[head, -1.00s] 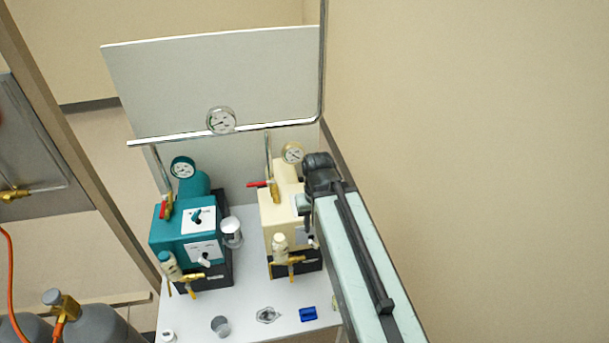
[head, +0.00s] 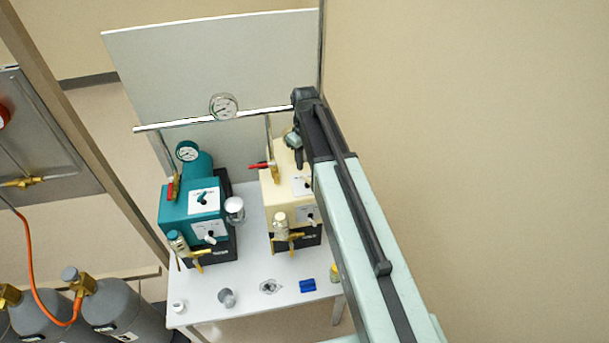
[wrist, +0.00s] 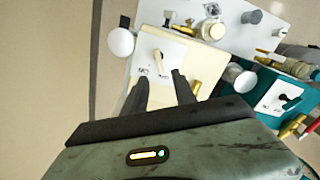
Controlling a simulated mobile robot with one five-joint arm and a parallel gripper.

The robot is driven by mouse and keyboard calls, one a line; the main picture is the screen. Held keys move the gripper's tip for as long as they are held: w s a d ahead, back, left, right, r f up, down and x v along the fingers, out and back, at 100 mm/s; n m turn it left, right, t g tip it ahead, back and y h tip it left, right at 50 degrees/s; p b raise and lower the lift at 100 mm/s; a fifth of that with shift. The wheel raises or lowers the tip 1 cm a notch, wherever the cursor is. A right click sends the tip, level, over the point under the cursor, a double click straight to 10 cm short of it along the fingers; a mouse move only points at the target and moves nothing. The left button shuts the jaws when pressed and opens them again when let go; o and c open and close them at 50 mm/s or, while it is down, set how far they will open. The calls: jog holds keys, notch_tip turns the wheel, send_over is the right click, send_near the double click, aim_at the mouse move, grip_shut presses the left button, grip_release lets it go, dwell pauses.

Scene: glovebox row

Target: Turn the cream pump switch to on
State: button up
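The cream pump (head: 275,192) stands on the right of the white table, with a white switch plate on top. In the wrist view its plate (wrist: 172,58) carries small lettering and a small switch (wrist: 158,62) just beyond my fingertips. I cannot tell which label the switch points to. My gripper (wrist: 160,78) is open, its two dark fingers apart with nothing between them. In the head view my gripper (head: 294,140) hangs over the back of the cream pump, and my arm hides the pump's right side.
A teal pump (head: 178,203) with its own switch plates stands to the left. A gauge (head: 223,106) sits on a metal pipe behind. Grey cylinders (head: 120,305) stand at lower left. A beige wall is on the right.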

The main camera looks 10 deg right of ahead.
aim_at(305, 176)
notch_tip(305, 176, down, 7)
jog(key=b, duration=0.6)
jog(key=shift+r, duration=0.1)
grip_shut()
